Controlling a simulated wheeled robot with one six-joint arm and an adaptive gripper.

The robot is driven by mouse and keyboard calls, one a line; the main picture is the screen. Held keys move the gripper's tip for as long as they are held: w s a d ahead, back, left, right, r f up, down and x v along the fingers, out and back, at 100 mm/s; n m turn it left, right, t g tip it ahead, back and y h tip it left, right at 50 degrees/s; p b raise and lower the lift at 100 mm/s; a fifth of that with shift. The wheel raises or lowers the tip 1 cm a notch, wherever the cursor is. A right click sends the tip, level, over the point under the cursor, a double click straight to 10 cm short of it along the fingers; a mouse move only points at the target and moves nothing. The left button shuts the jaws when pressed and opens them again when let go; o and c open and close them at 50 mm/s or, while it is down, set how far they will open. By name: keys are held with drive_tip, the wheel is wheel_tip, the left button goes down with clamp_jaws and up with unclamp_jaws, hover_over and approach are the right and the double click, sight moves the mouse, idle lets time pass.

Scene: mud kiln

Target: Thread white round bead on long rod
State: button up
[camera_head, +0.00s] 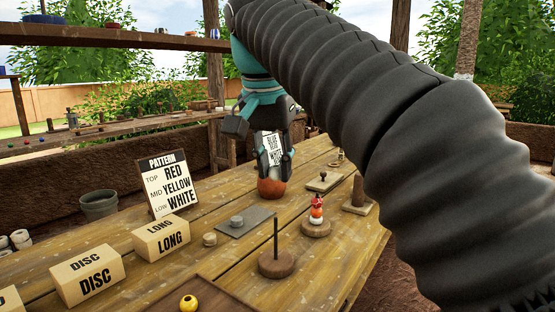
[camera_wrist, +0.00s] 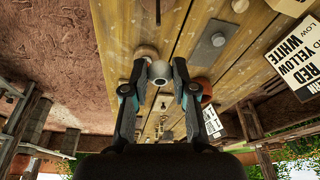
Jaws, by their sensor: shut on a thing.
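My gripper (camera_head: 274,168) is over the far middle of the table. In the wrist view my gripper (camera_wrist: 160,78) is shut on a white round bead (camera_wrist: 160,71) with a dark hole facing the camera. I cannot make out the bead in the head view. The long rod (camera_head: 276,238) stands upright and bare on a round wooden base (camera_head: 276,264) at the near middle, well apart from my gripper. A thin rod, likely the same one, shows at the top of the wrist view (camera_wrist: 158,12).
A terracotta bowl (camera_head: 271,188) is just below my fingers. A short stand (camera_head: 317,229) carries red, orange and white pieces. A grey slab (camera_head: 245,222), LONG box (camera_head: 160,238), DISC box (camera_head: 88,275), yellow bead (camera_head: 188,303), pattern sign (camera_head: 166,185) and brown cone (camera_head: 358,190) stand around.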

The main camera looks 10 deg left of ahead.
sight(275, 220)
drive_tip(key=shift+s, duration=0.15)
drive_tip(key=shift+s+f, duration=0.1)
wheel_tip(275, 220, down, 5)
drive_tip(key=b, duration=0.4)
drive_tip(key=shift+f, duration=0.2)
drive_tip(key=shift+f, duration=0.3)
idle(0.8)
drive_tip(key=shift+p, duration=0.4)
idle(1.0)
drive_tip(key=shift+f+b, duration=0.85)
drive_tip(key=shift+f, duration=0.35)
idle(0.7)
idle(0.7)
drive_tip(key=o, duration=0.9)
